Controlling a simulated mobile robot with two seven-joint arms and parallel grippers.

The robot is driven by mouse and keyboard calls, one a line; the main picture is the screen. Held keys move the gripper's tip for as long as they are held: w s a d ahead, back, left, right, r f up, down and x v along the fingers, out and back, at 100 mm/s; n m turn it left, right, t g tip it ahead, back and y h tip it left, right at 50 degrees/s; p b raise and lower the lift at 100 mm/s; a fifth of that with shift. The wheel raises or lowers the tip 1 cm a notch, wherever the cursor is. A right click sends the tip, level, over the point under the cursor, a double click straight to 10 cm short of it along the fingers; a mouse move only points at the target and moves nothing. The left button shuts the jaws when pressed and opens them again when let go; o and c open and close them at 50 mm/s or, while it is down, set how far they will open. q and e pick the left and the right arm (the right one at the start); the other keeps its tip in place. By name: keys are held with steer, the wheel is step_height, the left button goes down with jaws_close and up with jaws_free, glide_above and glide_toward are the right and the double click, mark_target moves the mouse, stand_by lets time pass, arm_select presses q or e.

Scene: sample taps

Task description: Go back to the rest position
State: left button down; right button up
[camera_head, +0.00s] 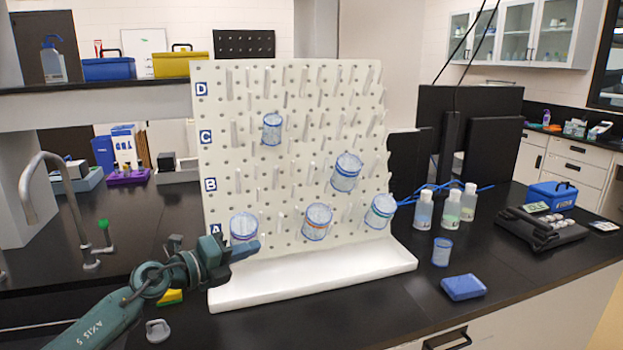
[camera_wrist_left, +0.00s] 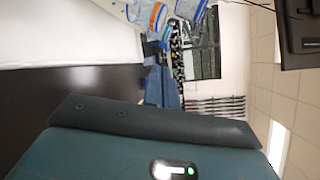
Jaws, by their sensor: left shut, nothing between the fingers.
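My left gripper (camera_head: 246,250) is shut and empty. It is in front of the lower left of a white pegboard rack (camera_head: 290,215), just below a clear beaker (camera_head: 243,227) hung near row A. I cannot tell whether it touches the rack. Its blue fingers also show in the left wrist view (camera_wrist_left: 158,52), close together, with beakers (camera_wrist_left: 158,15) at the top edge beyond them. Other beakers hang on the rack: one at row C (camera_head: 272,129), one near row B (camera_head: 346,172), and two low down (camera_head: 317,221) (camera_head: 380,211). My right gripper is in neither view.
A grey tap (camera_head: 35,195) stands at the left. A grey stopper-like piece (camera_head: 158,330) lies near my left arm. The black bench front right is mostly clear.

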arm_select(q)
steer(key=s+a+f+n+y, duration=0.2)
steer(key=s+f+n+y, duration=0.2)
steer(key=n, duration=0.4)
steer(key=s+a+f+n+t+y, duration=0.1)
steer(key=s+a+f+n+y, duration=0.2)
steer(key=s+n, duration=0.4)
steer(key=s+a+f+n+t+y, duration=0.1)
steer(key=s+a+f+n+y, duration=0.2)
steer(key=n, duration=0.8)
steer(key=shift+s+a+f+y, duration=0.1)
steer(key=shift+s+f+y, duration=0.65)
steer(key=shift+y, duration=0.25)
steer(key=shift+s+a+f+y, duration=0.1)
steer(key=shift+s+f+y, duration=0.5)
steer(key=shift+s+y, duration=0.35)
steer(key=s+f+n+g+h, duration=0.15)
steer(key=s+f+g, duration=0.35)
steer(key=s, duration=0.6)
steer(key=s+f+n+g+h, duration=0.1)
steer(key=s+f+n+g, duration=0.3)
steer(key=s, duration=0.8)
steer(key=w+d+f+m+t+h, duration=0.2)
steer(key=w+d+f+t, duration=0.3)
steer(key=f, duration=0.3)
steer(key=shift+w+d+t+h, duration=0.3)
steer(key=shift+w+d+t, duration=0.15)
steer(key=shift+d, duration=0.45)
